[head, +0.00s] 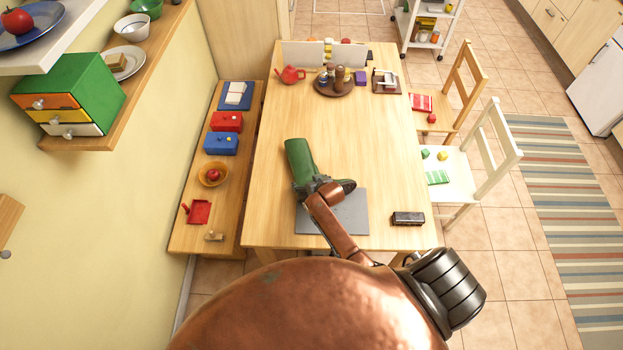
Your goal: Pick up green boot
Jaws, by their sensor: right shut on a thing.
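The green boot (299,158) is over the near middle of the wooden table, its shaft pointing up and to the left in the head view. My right gripper (314,186) is shut on the boot at its lower end. The gripper and wrist hide that part of the boot. I cannot tell whether the boot touches the table or is held just above it. My left gripper is out of view.
A grey mat (350,212) lies beneath my right forearm. A black object (408,218) lies at the table's near right. A round brown tray (334,88) with bottles and a red teapot (290,74) stand farther back. The table's middle is clear.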

